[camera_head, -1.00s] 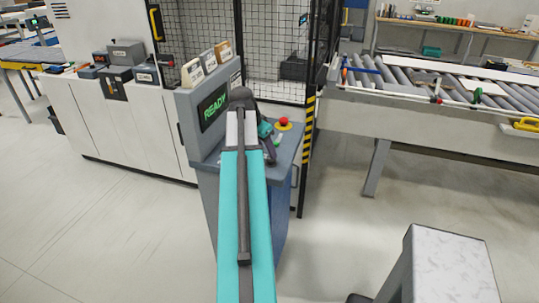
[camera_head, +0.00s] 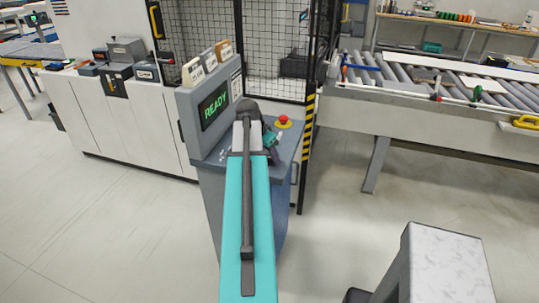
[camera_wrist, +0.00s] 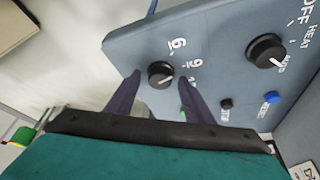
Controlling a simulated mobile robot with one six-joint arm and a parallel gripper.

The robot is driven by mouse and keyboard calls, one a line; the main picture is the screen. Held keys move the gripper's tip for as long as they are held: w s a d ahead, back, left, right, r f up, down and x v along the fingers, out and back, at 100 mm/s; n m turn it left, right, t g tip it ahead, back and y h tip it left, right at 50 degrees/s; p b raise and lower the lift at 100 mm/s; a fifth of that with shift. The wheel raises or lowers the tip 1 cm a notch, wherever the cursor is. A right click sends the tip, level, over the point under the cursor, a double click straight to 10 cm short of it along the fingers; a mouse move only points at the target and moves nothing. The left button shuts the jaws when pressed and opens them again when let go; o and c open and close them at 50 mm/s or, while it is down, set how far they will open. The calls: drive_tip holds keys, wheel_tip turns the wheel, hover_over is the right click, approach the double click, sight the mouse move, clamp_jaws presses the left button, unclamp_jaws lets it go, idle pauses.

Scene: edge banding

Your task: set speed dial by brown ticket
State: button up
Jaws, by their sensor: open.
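The speed dial (camera_wrist: 161,73) is a round black knob on the grey-blue console panel, with the numerals 6 and 9 and another mark beside it. My gripper (camera_wrist: 160,76) is open, its two dark fingers reaching to either side of this dial; I cannot tell whether they touch it. The dial's pointer setting is unclear. In the head view, my gripper (camera_head: 272,142) is over the console top, mostly behind my arm.
A second black knob (camera_wrist: 266,50) marked OFF and HEAT sits right of the dial. A black button (camera_wrist: 226,103) and blue button (camera_wrist: 271,97) are below it. A red emergency button (camera_head: 283,121) is close to my gripper. A READY screen (camera_head: 213,106) rises behind.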

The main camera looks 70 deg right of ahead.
drive_tip(key=c, duration=0.9)
drive_tip(key=shift+d, duration=0.15)
drive_tip(key=shift+c, duration=0.7)
drive_tip(key=shift+m+b, duration=0.4)
drive_tip(key=shift+w+d+m+g+y+b, duration=0.15)
drive_tip(key=shift+m+g+b, duration=0.15)
drive_tip(key=shift+m+b, duration=0.25)
drive_tip(key=shift+w+a+m+g+y+b, duration=0.15)
drive_tip(key=shift+m+g+b, duration=0.15)
drive_tip(key=shift+m, duration=0.35)
drive_tip(key=m, duration=0.1)
drive_tip(key=m+b, duration=0.1)
drive_tip(key=m+g+y+b, duration=0.1)
drive_tip(key=shift+d, duration=0.25)
drive_tip(key=m+y+b, duration=0.1)
drive_tip(key=m+b, duration=0.1)
drive_tip(key=m, duration=0.2)
drive_tip(key=shift+d, duration=0.15)
drive_tip(key=shift+m+g+y+b, duration=0.3)
drive_tip(key=shift+m+y+b, duration=0.3)
drive_tip(key=shift+m, duration=0.5)
